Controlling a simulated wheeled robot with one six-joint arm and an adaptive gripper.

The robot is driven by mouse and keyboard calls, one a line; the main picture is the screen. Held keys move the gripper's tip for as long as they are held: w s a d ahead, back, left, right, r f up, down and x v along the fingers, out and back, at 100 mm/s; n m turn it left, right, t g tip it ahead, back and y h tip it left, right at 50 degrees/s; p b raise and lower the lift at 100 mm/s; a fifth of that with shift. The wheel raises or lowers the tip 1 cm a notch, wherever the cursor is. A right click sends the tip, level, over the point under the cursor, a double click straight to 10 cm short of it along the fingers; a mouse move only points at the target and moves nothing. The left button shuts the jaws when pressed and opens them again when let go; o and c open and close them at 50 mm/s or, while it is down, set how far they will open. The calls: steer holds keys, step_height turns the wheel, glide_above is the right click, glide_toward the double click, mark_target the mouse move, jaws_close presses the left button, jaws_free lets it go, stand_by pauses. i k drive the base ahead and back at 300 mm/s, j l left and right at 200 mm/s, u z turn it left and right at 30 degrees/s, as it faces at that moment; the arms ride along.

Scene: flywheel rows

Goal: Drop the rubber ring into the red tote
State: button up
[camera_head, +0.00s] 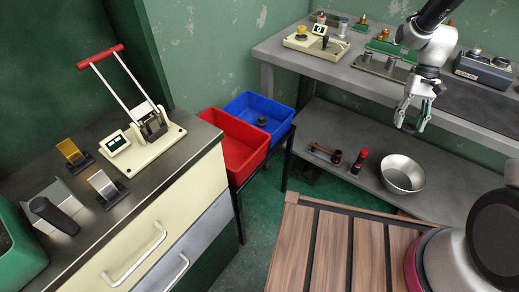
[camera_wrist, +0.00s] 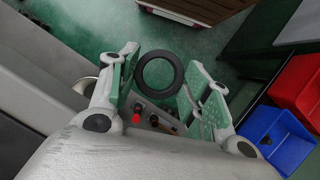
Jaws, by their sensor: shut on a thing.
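My gripper (camera_head: 413,112) is in the air at the right, above the lower grey shelf and in front of the upper bench. It is shut on the black rubber ring (camera_head: 408,129). In the wrist view the ring (camera_wrist: 160,93) shows between the two green finger pads of my gripper (camera_wrist: 165,85), with its hole facing the camera. The red tote (camera_head: 238,160) stands left of the middle, beside the cabinet, well away from my gripper. No object shows in the part of it I can see. It also appears at the right edge of the wrist view (camera_wrist: 300,82).
A blue tote (camera_head: 282,127) adjoins the red one and holds a small dark object (camera_head: 262,121). A metal bowl (camera_head: 402,174) and red-and-black tools (camera_head: 358,162) sit on the lower shelf (camera_head: 340,185). A slatted wooden surface (camera_head: 330,250) is in front.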

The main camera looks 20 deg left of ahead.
mark_target(229, 151)
steer(key=i+l+u, duration=0.15)
steer(key=u, duration=0.35)
steer(key=i+l+u, duration=0.25)
steer(key=u, duration=0.2)
steer(key=i+l+u, duration=0.25)
steer(key=u, duration=0.25)
steer(key=l, duration=0.1)
